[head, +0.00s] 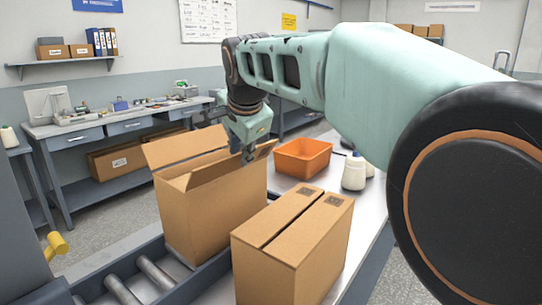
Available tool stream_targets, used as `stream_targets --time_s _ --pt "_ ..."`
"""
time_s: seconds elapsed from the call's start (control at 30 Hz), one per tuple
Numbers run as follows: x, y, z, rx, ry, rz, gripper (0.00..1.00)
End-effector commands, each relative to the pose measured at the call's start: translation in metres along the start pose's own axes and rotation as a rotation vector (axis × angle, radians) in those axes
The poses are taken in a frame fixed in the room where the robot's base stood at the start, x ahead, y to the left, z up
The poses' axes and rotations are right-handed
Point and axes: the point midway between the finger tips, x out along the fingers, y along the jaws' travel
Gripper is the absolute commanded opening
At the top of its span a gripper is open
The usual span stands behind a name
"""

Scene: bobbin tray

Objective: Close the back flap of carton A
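An open brown carton (210,215) stands upright on the roller conveyor at the middle left; I see no letter on it. One broad flap (186,147) stands up and leans outward at its far left side. Another flap (215,169) rises along the opening, and a flap edge (266,149) shows at the right, beside my gripper. My gripper (248,158) points down at the carton's upper right edge, very close to these flaps. I cannot tell whether it touches one. Its fingers are small and partly merged with the carton behind, so their opening is unclear.
A second carton (290,250) with its top folded down stands close at the front right. An orange bin (303,157) and pale bobbins (354,172) stand on the white table (372,205) beyond. Conveyor rollers (155,272) lie bare at the front left. My arm fills the upper right.

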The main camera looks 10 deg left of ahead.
Motion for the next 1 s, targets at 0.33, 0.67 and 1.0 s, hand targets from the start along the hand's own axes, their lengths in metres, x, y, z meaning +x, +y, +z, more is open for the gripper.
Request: stream_targets --time_s 0.33,0.67,1.0 --pt "0.0147 -0.0001 -0.0004 0.0 0.001 -0.001 0.22" --pt "0.0142 -0.0001 -0.0004 0.0 0.001 -0.001 0.0" --pt "0.0141 -0.0001 -0.0004 0.0 0.001 -0.001 0.0"
